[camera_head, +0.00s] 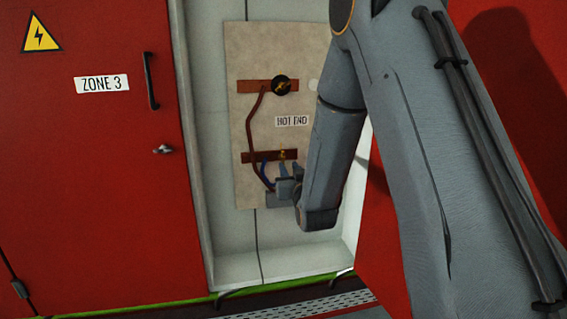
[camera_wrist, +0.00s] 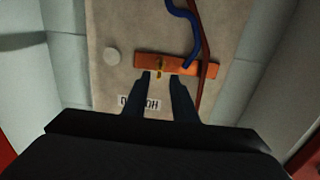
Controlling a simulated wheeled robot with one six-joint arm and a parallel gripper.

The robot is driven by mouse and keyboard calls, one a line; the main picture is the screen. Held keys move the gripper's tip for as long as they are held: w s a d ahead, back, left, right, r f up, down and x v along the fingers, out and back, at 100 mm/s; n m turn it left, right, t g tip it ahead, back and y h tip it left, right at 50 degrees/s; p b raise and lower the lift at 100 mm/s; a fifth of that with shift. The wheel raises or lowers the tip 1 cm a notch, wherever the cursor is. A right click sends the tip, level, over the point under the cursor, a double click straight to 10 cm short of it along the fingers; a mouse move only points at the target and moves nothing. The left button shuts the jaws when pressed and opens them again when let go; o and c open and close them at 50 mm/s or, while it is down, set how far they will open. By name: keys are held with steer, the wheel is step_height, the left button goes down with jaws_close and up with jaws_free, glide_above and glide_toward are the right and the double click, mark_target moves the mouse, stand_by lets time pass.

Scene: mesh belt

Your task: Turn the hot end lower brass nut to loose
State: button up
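The lower brass nut (camera_head: 282,154) sits on the lower copper bar (camera_head: 252,158) of the hot end panel. In the wrist view the nut (camera_wrist: 158,66) shows small and yellowish on the bar (camera_wrist: 205,69). My gripper (camera_head: 289,167) is at the lower bar, just below the nut in the head view. In the wrist view my gripper (camera_wrist: 161,75) has its fingers apart, with a gap between them. The nut shows in line with this gap, nearer the left finger. I cannot tell whether a finger touches it or how deep the nut lies between them.
An upper copper bar (camera_head: 252,87) carries a black round part (camera_head: 282,85). A brown cable (camera_head: 249,125) joins the bars' area; a blue cable (camera_wrist: 187,27) runs close to the fingers. The recess has pale side walls. A red ZONE 3 door (camera_head: 95,190) stands left.

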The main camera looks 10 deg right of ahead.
mark_target(283, 159)
steer(key=w, duration=0.7)
steer(key=shift+w+a+p, duration=0.1)
steer(key=shift+w+p, duration=0.2)
steer(key=shift+p, duration=0.05)
jaws_close()
